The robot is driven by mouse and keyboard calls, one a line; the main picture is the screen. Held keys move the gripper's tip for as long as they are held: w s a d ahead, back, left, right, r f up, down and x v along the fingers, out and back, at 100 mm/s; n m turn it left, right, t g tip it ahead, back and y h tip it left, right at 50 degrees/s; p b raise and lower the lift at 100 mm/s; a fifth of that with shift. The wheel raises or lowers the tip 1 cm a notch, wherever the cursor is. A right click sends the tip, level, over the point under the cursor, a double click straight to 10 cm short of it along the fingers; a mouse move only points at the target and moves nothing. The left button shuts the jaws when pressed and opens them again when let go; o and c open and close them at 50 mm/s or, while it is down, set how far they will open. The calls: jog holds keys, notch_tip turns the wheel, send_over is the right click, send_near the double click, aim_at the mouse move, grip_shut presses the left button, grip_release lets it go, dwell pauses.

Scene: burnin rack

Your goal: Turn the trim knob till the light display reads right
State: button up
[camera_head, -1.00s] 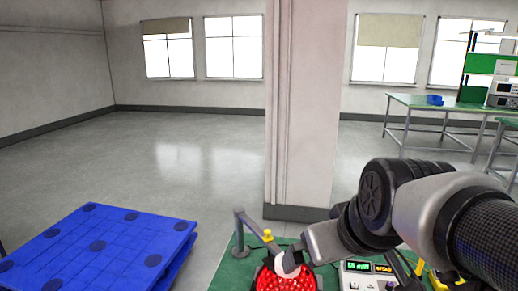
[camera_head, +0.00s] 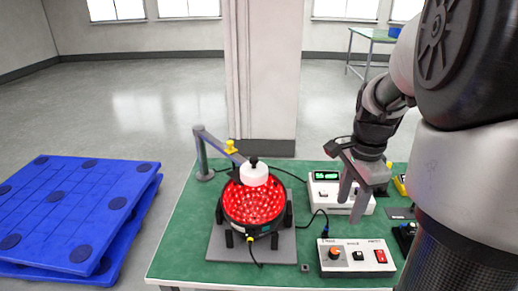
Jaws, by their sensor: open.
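The trim knob (camera_head: 334,253), orange and dark, is at the left end of the white control box (camera_head: 357,268) at the front of the green bench. The light display (camera_head: 326,176) glows green on a white meter (camera_head: 352,197) behind that box; its digits are too small to read. My gripper (camera_head: 352,203) is open and empty, pointing down. In the picture it is above and behind the knob, in front of part of the meter, and apart from the knob.
Cables cross the green bench (camera_head: 185,245). Blue pallets (camera_head: 70,205) lie at left.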

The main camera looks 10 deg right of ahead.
aim_at(336, 251)
jog(key=f+b, duration=0.1)
jog(key=f, duration=0.5)
jog(key=f+b, duration=0.1)
jog(key=f, duration=0.4)
jog(key=f+b, duration=0.1)
jog(key=f, duration=0.5)
jog(key=shift+w+d+f, duration=0.2)
jog(key=shift+w+f, duration=0.1)
jog(key=shift+w, duration=0.1)
jog(key=shift+c, duration=0.3)
jog(key=c, duration=1)
